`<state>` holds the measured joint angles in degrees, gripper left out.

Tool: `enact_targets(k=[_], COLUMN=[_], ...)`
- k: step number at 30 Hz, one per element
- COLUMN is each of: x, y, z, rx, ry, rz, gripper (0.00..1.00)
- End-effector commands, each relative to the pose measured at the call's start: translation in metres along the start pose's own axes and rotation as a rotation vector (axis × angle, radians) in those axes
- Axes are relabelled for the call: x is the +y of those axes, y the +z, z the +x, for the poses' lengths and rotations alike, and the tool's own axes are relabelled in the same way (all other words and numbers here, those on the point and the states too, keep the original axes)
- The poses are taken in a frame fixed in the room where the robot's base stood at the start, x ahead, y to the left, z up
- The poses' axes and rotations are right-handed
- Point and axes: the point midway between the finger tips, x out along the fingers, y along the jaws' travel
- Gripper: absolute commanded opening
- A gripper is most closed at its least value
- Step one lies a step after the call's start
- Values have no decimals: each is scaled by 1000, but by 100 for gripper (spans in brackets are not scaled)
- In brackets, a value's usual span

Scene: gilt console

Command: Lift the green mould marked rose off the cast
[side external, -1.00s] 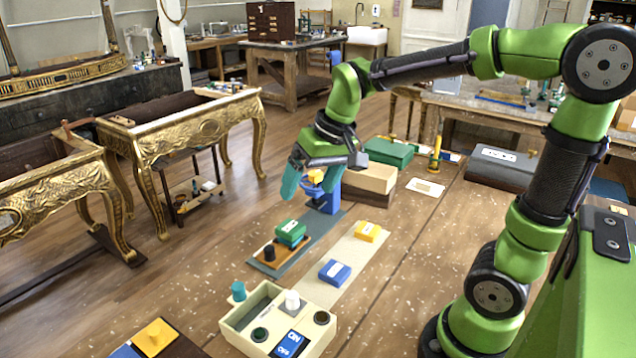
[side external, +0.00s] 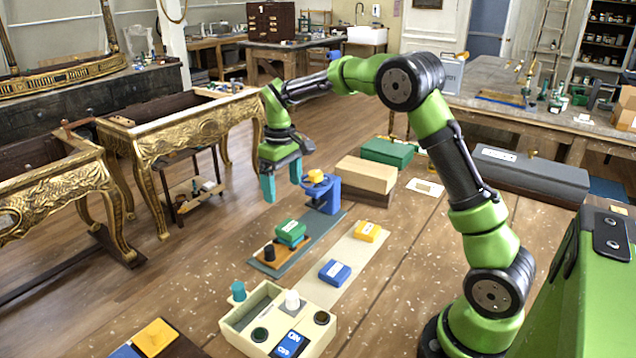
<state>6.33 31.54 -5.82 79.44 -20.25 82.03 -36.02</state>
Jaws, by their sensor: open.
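The green mould (side external: 291,231) sits on the far end of a brown board (side external: 267,263), beside a dark knob. It has a pale label on top, too small to read. It looks like two stacked green parts, the upper slightly askew. I cannot make out the cast, which may be hidden under it. My gripper (side external: 282,187) is open and empty, fingers pointing down. It hangs above and beyond the green mould, apart from it, just left of a blue stand with a yellow top (side external: 322,190).
A blue block (side external: 334,272) and a yellow block (side external: 367,231) lie on a pale strip (side external: 346,256) to the right. A cream box (side external: 241,325) with an ON/OFF panel stands in front. Tan blocks (side external: 364,176) stand behind right. A gilt console (side external: 190,125) stands left.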

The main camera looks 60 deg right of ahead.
Motion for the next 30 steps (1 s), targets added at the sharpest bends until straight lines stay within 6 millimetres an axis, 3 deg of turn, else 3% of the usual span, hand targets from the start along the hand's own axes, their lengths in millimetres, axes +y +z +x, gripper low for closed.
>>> enact_targets(k=[6,14,21,30], x=[0,0,-1,-1], y=[0,1,5,4], z=[42,61,97,106], rx=[-3,-1,-2,2], ry=[-1,0,-1,0], rz=[1,2,2,2], gripper=[89,89,89,89])
